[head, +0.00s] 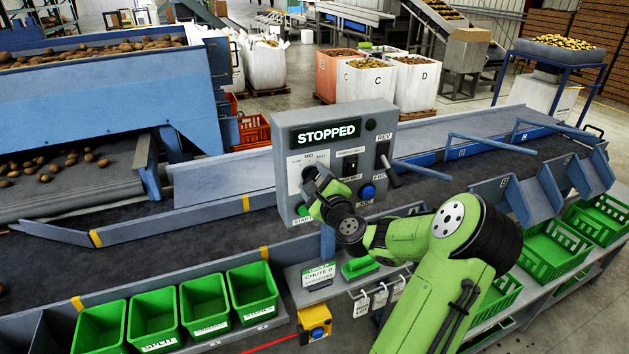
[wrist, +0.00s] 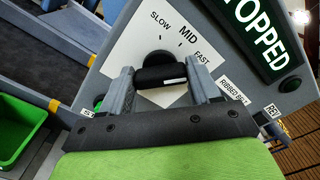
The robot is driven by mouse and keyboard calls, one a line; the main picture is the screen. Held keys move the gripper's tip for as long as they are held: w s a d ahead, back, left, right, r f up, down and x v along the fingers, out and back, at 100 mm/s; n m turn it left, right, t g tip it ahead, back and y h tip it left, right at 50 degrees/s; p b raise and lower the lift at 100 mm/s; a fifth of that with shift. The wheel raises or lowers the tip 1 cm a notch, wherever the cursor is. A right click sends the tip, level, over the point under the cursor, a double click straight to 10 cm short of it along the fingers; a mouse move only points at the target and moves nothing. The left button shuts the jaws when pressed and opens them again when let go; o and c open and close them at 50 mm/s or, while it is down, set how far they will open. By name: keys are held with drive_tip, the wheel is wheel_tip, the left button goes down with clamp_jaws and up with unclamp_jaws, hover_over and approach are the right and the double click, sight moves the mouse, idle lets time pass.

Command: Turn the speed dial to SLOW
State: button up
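The speed dial (wrist: 158,72) is a black knob with a bar-shaped grip on a white card marked SLOW, MID and FAST (wrist: 190,40). A white mark on its bar lies toward the right end, on the FAST side. My gripper (wrist: 161,82) has one finger at each end of the bar, with no clear gap showing, and appears shut on it. In the head view, my gripper (head: 314,180) is at the left part of the grey control box (head: 285,125) and hides most of the dial.
The box carries a STOPPED display (head: 326,133), a green START button (head: 303,210), a blue button (head: 367,191) and a REV/FWD lever (head: 390,168) to the right. Green bins (head: 253,290) stand below left. A hook rail with tags (head: 380,297) is under my arm.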

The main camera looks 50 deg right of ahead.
drive_tip(key=c, duration=0.4)
drive_tip(key=shift+c, duration=0.2)
drive_tip(key=n+b, duration=1)
drive_tip(key=b, duration=0.1)
drive_tip(key=n+b, duration=0.5)
drive_tip(key=shift+f+n, duration=0.35)
drive_tip(key=shift+n, duration=0.05)
drive_tip(key=shift+b, duration=0.35)
drive_tip(key=o, duration=1.1)
drive_tip(key=shift+r, duration=0.1)
drive_tip(key=shift+c, duration=0.2)
